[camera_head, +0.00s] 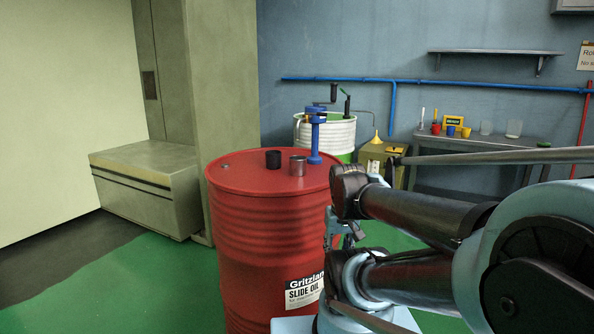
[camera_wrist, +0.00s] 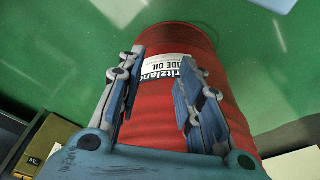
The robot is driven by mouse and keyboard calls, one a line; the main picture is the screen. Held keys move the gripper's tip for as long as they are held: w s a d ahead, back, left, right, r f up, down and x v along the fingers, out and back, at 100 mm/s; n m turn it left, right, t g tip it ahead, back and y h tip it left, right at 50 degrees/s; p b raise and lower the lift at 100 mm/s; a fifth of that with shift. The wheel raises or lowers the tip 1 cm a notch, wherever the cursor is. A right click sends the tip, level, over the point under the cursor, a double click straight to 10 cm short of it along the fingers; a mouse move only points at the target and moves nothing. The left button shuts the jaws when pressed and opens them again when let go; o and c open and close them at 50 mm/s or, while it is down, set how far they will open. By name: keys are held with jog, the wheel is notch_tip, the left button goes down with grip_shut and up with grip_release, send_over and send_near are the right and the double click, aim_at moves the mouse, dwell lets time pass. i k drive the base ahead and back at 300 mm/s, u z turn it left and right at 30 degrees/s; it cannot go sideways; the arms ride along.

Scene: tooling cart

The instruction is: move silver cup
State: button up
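The silver cup does not show in the wrist view.
Behind are a white-and-green drum (camera_head: 338,133), a yellow can (camera_head: 374,157) and a bench (camera_head: 470,150) with small cups. Green floor (camera_head: 160,290) is free at left.

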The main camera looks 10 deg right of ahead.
aim_at(298, 163)
jog(key=u, duration=0.9)
jog(key=k, duration=1.25)
jog(key=z, duration=1.3)
jog(key=i, duration=1)
jog(key=u, duration=0.05)
